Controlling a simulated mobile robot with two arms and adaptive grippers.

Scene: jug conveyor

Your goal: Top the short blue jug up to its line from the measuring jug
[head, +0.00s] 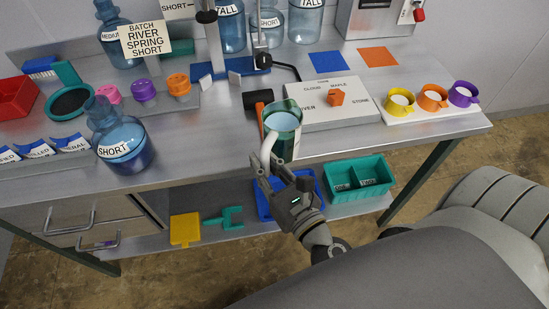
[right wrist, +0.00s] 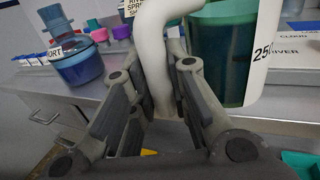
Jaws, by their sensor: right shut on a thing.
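The short blue jug (head: 122,146), labelled SHORT, stands upright on the bench at the left front; it also shows in the right wrist view (right wrist: 77,62). Its line cannot be made out. The measuring jug (head: 287,143) has a white handle and a green-tinted body, with pale blue liquid inside. It is roughly upright at the bench's front edge, well right of the short jug. My right gripper (head: 267,176) is shut on the measuring jug's handle, with its fingers either side of the handle in the right wrist view (right wrist: 160,95). My left gripper is not in view.
A sign reading RIVER SPRING SHORT (head: 146,40) stands behind the short jug. A black-headed mallet (head: 257,99) and a dial panel (head: 322,112) are beside the measuring jug. Bare bench lies between the two jugs.

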